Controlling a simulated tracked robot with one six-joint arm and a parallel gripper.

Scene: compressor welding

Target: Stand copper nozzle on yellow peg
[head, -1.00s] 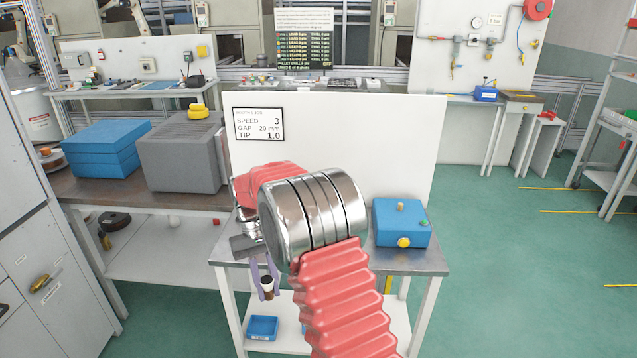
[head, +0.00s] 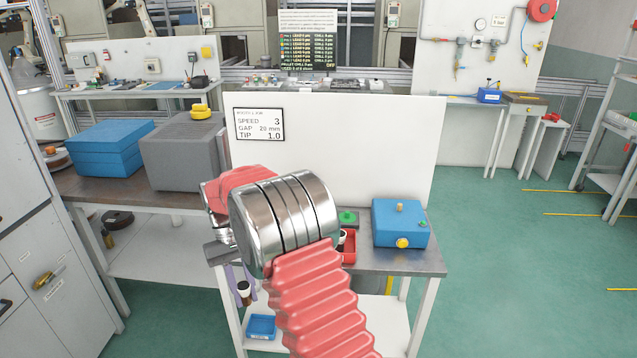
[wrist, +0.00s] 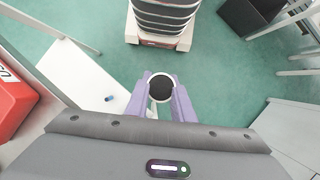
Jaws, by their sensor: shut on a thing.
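My gripper (head: 242,284) has pale purple fingers and is shut on a small brown, round piece with a pale ring, which looks like the copper nozzle (head: 243,290). It hangs in front of the steel bench's left end, lower than the bench top. In the wrist view the nozzle (wrist: 160,88) shows end-on as a dark disc with a white rim between the fingers (wrist: 162,100). A yellow knob (head: 403,242) is on the box's front.
A red tray (head: 349,256) with dark and white pieces sits on the bench (head: 420,262), partly hidden by my arm. A green piece (head: 347,217) is behind it. A white panel (head: 390,140) rises behind. A blue bin (head: 261,327) is on the lower shelf.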

